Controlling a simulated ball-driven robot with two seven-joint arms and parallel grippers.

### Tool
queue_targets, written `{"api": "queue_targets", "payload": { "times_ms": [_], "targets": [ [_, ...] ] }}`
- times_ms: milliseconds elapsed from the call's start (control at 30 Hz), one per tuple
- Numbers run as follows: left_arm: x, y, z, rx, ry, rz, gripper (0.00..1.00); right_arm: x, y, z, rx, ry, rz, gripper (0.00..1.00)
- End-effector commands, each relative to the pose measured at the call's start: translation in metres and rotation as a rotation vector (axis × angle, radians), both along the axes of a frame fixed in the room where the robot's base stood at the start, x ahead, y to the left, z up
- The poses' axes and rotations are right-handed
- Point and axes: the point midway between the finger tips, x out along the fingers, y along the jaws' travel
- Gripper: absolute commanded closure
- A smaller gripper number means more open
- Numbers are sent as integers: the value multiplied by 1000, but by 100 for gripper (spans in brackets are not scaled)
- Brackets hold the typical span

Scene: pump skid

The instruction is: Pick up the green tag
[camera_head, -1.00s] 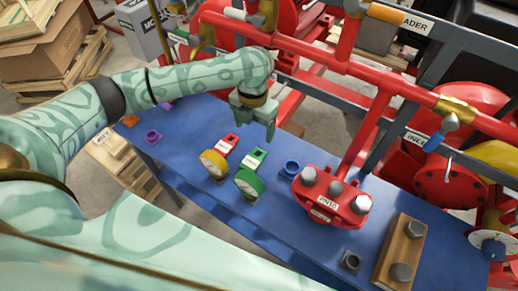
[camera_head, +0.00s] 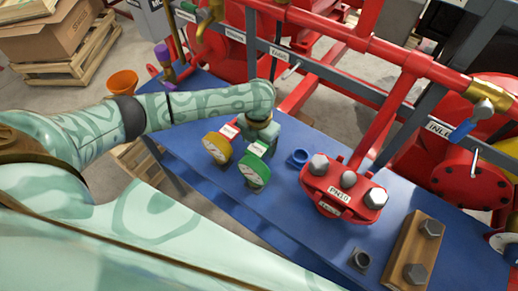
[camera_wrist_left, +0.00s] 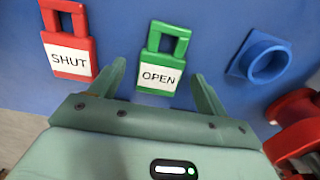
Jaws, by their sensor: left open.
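The green tag (camera_wrist_left: 160,75), with a white OPEN label and a square loop at its top, lies on the blue bench top. In the head view it (camera_head: 257,149) is partly hidden by my left gripper (camera_head: 265,137). In the left wrist view my left gripper (camera_wrist_left: 160,76) is open, with one finger on each side of the tag and a gap to both. I cannot tell its height above the bench. My right gripper is not in view.
A red SHUT tag (camera_wrist_left: 68,52) lies left of the green one, and a blue ring fitting (camera_wrist_left: 264,58) lies right. A red PN10 flange (camera_head: 343,188) and a wooden bolt block (camera_head: 410,255) are further right.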

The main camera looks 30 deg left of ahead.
Motion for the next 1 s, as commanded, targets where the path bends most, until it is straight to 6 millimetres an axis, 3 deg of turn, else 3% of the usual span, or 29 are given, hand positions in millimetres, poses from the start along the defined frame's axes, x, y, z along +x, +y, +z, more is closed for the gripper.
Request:
{"api": "queue_targets", "payload": {
  "times_ms": [67, 267, 433, 767, 1000],
  "targets": [
    [0, 0, -9, 0, -1, 1, 24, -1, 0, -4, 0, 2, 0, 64],
    [1, 0, -7, 0, -3, 0, 26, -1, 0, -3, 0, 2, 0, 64],
    [1, 0, -7, 1, -3, 1, 72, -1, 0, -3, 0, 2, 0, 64],
    [1, 0, -5, 1, -3, 1, 72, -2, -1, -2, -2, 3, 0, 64],
    [1, 1, 25, 0, -5, 0, 72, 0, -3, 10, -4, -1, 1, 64]
  ]
}}
